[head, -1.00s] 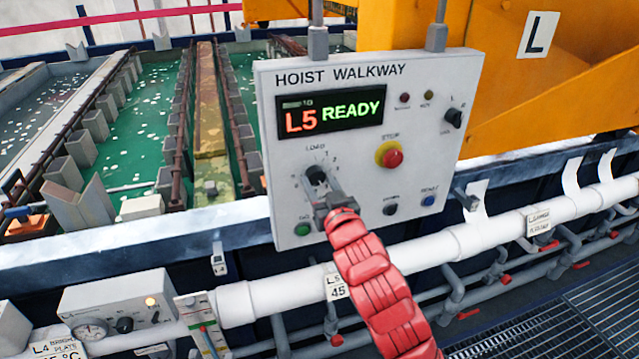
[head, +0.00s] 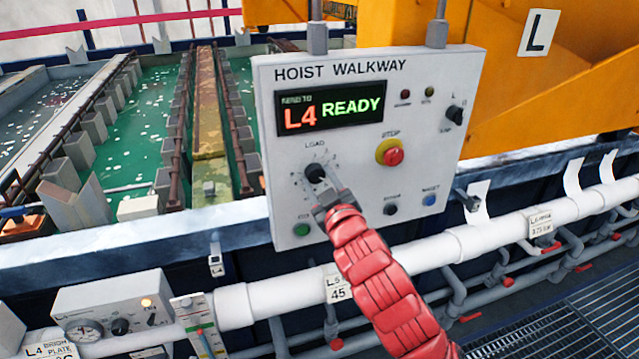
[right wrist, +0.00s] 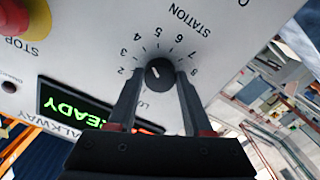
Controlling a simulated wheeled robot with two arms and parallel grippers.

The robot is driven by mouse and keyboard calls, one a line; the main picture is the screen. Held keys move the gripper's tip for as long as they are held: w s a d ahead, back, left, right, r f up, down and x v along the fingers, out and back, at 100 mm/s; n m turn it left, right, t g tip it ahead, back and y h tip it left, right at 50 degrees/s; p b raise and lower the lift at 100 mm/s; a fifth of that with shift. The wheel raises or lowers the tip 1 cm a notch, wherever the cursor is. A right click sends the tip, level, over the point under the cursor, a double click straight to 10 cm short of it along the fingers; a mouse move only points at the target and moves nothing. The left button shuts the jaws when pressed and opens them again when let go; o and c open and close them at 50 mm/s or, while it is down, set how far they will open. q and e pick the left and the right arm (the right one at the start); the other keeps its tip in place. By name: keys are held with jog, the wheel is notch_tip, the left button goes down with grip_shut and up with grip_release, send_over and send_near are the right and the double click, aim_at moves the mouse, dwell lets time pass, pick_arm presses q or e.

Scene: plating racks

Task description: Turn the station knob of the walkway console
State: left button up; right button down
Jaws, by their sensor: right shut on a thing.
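The white walkway console (head: 425,90) faces me, with a display (head: 331,109) that reads "L4 READY". The black station knob (head: 315,173) is at its lower left, with a ring of marks around it. My right gripper (head: 325,190) reaches it from below, at the end of my red arm. In the right wrist view the two fingers (right wrist: 158,92) stand on either side of the station knob (right wrist: 159,73), shut on it. Numbers and the word "STATION" show around the knob there. My left gripper is not in view.
A red stop button (head: 393,156) sits right of the knob, with a green button (head: 302,230) and a blue button (head: 429,200) below. A white pipe (head: 400,260) runs under the console. Green tanks (head: 140,135) lie behind at left.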

jog(key=shift+n, duration=0.4)
jog(key=shift+c, duration=1.6)
grip_release()
